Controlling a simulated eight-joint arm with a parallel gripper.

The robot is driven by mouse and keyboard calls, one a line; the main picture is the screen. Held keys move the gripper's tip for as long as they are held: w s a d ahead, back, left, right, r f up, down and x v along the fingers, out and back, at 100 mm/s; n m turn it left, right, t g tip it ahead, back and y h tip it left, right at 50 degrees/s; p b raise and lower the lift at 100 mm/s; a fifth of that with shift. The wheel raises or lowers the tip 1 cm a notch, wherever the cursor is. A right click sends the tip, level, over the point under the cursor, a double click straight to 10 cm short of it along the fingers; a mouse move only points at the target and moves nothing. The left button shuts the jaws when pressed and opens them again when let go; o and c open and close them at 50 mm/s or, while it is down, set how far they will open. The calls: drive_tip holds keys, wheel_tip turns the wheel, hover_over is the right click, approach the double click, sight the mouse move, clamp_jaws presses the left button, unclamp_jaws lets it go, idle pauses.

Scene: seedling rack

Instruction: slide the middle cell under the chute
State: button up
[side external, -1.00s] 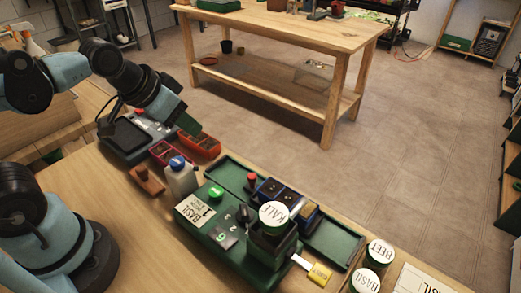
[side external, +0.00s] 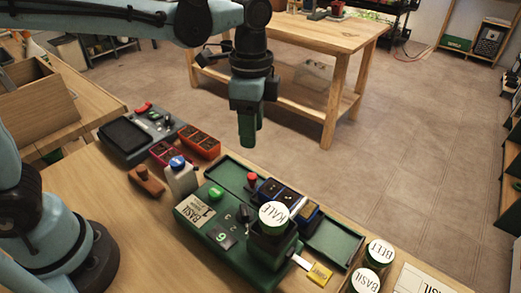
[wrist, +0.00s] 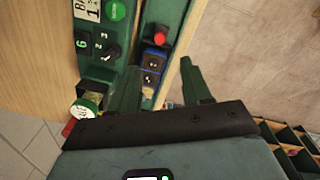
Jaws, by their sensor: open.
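A row of small blue-edged cells stands in the green track of the seeding machine. The middle cell (side external: 286,199) has a dark top, and it also shows in the wrist view (wrist: 151,77). A green hopper with a white KALE lid (side external: 273,215) stands in front of the row and partly hides the cells. The chute itself cannot be told apart from the hopper. My gripper (side external: 247,143) is open and empty, pointing down above and behind the row. In the wrist view its fingers (wrist: 161,66) are spread, with the cells seen beyond the left finger.
A red knob (side external: 252,180) stands at the row's left end. The machine (side external: 228,262) carries a green button and a dark dial. A white bottle (side external: 182,178) and red trays (side external: 200,145) stand to the left. BEET and BASIL jars (side external: 379,253) stand to the right.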

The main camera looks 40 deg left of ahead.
sight(252, 176)
drive_tip(key=f, duration=1.1)
drive_tip(key=shift+s+d+f, duration=0.1)
drive_tip(key=shift+s+f, duration=0.15)
clamp_jaws()
